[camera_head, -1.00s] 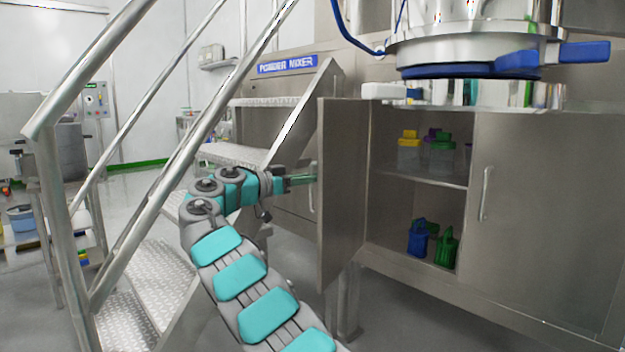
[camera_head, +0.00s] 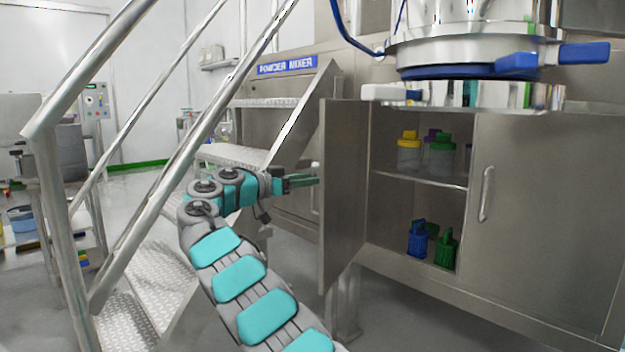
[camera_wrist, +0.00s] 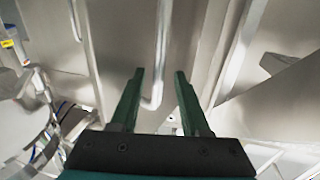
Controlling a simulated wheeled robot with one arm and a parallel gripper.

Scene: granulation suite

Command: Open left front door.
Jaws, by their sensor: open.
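The left front door (camera_head: 344,190) of the steel cabinet stands swung well out from the cabinet front in the head view. Its outer face is turned toward my gripper and mostly hidden. In the wrist view the door's bar handle (camera_wrist: 161,50) runs between and beyond my fingers, with its bent lower end near the fingertips. My gripper (camera_head: 318,179) is at the left side of the door, and in the wrist view its two green fingers (camera_wrist: 160,75) are apart. I cannot tell whether a finger touches the handle.
The open compartment holds jars with yellow and green lids (camera_head: 410,155) on a shelf (camera_head: 420,178) and blue and green containers (camera_head: 446,250) below. The right door (camera_head: 545,210) is shut. Metal stairs with handrails (camera_head: 180,160) stand close left of my arm.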

